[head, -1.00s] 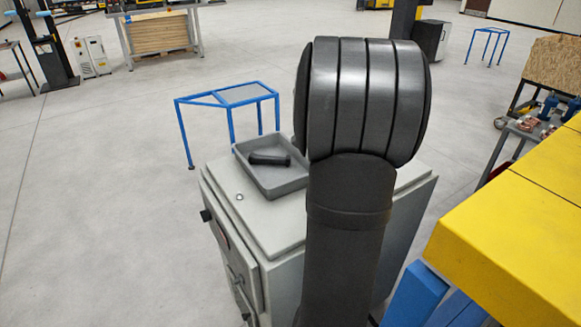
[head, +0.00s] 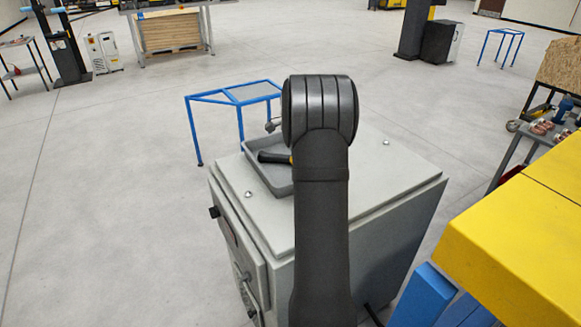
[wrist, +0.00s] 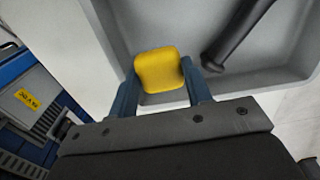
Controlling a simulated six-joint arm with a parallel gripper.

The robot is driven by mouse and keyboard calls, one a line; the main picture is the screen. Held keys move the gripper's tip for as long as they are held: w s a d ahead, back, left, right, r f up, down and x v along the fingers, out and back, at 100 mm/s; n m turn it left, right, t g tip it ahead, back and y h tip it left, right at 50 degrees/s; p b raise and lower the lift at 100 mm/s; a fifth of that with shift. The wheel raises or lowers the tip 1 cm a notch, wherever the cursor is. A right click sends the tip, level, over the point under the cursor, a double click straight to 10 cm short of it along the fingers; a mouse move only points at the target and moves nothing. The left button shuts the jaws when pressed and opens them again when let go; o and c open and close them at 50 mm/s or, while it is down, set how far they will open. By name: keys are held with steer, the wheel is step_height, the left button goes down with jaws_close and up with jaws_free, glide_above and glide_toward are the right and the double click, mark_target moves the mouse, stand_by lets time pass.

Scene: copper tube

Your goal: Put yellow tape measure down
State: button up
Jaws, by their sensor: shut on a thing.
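The yellow tape measure (wrist: 160,70) is held between the two blue fingers of my gripper (wrist: 158,82) in the wrist view. It is over the inside of the grey tray (wrist: 112,28), near the tray's near left corner. I cannot tell whether it touches the tray floor. In the head view my arm hides the gripper and most of the tape measure; only a small yellow patch (head: 291,160) shows at the arm's left edge. The left part of the tray (head: 262,180) shows there, on top of a grey cabinet (head: 385,190).
A dark handle-shaped tool (wrist: 240,35) lies in the tray, right of the tape measure; it also shows in the head view (head: 272,157). The cabinet top is clear right of my arm. A blue-framed stand (head: 235,95) is behind, and a yellow surface (head: 515,240) at right.

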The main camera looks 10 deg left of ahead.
steer(key=a+f, duration=0.1)
steer(key=a, duration=0.1)
steer(key=shift+w+a+f, duration=0.35)
steer(key=shift+a+f, duration=0.05)
steer(key=shift+f, duration=2)
steer(key=shift+f, duration=0.1)
steer(key=o, duration=1.1)
steer(key=shift+c, duration=0.2)
step_height(320, 180, up, 12)
steer(key=shift+r, duration=0.15)
